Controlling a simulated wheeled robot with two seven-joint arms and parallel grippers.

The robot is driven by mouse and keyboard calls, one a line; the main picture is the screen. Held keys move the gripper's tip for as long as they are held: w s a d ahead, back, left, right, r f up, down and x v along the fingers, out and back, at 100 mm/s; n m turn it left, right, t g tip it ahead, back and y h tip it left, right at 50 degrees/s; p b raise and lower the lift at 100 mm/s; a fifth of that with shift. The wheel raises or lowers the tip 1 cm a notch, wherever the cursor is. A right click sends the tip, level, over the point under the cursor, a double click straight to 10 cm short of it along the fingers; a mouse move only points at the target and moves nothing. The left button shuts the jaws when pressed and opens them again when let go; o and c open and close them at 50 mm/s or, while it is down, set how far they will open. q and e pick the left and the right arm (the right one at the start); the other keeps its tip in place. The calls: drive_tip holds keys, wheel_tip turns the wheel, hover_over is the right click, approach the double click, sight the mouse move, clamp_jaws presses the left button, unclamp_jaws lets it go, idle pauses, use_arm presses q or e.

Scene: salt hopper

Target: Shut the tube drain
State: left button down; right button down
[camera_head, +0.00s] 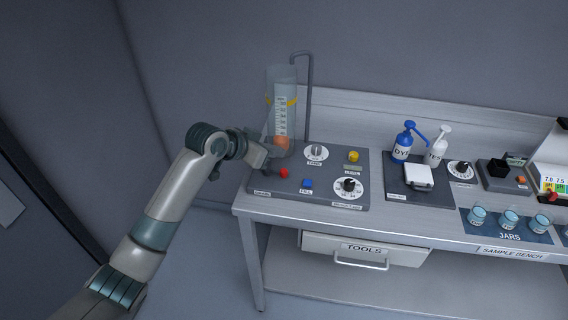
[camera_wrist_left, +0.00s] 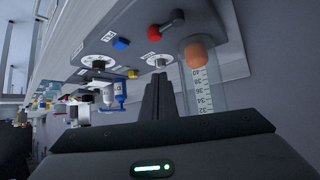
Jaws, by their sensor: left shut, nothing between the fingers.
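The clear graduated tube (camera_head: 284,104) stands at the back left of a grey control panel (camera_head: 328,197). An orange float (camera_head: 282,142) sits low in it; it also shows in the wrist view (camera_wrist_left: 198,55). A red knob (camera_head: 284,173) is on the panel in front of the tube. In the wrist view the red knob (camera_wrist_left: 154,33) is at the end of a short dark lever (camera_wrist_left: 172,22). My left gripper (camera_head: 268,155) is at the panel's left edge, close to the tube's base. Its fingers (camera_wrist_left: 160,88) are shut and empty, apart from the red knob.
The panel also carries a blue button (camera_head: 307,184), a yellow knob (camera_head: 353,156), a silver knob (camera_head: 316,152) and a black dial (camera_head: 348,185). Bottles (camera_head: 404,142) and jars (camera_head: 510,219) stand further right. A bent pipe (camera_head: 308,90) rises behind the tube.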

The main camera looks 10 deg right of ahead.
sight(283, 169)
use_arm(q)
drive_tip(key=p+x, duration=0.2)
drive_tip(key=x, duration=0.6)
drive_tip(key=shift+d+p, duration=0.15)
drive_tip(key=shift+p, duration=0.15)
drive_tip(key=shift+s+a+f+p, duration=0.55)
drive_tip(key=shift+a+f+p, duration=0.25)
drive_tip(key=shift+a+p, duration=0.2)
drive_tip(key=shift+s+a+f+p, duration=0.3)
drive_tip(key=shift+a, duration=0.05)
drive_tip(key=shift+f, duration=0.15)
drive_tip(key=shift+a, duration=0.1)
drive_tip(key=shift+f+b, duration=0.15)
drive_tip(key=shift+b, duration=0.2)
drive_tip(key=shift+s+m+g+b, duration=0.1)
drive_tip(key=shift+m+g+b, duration=0.2)
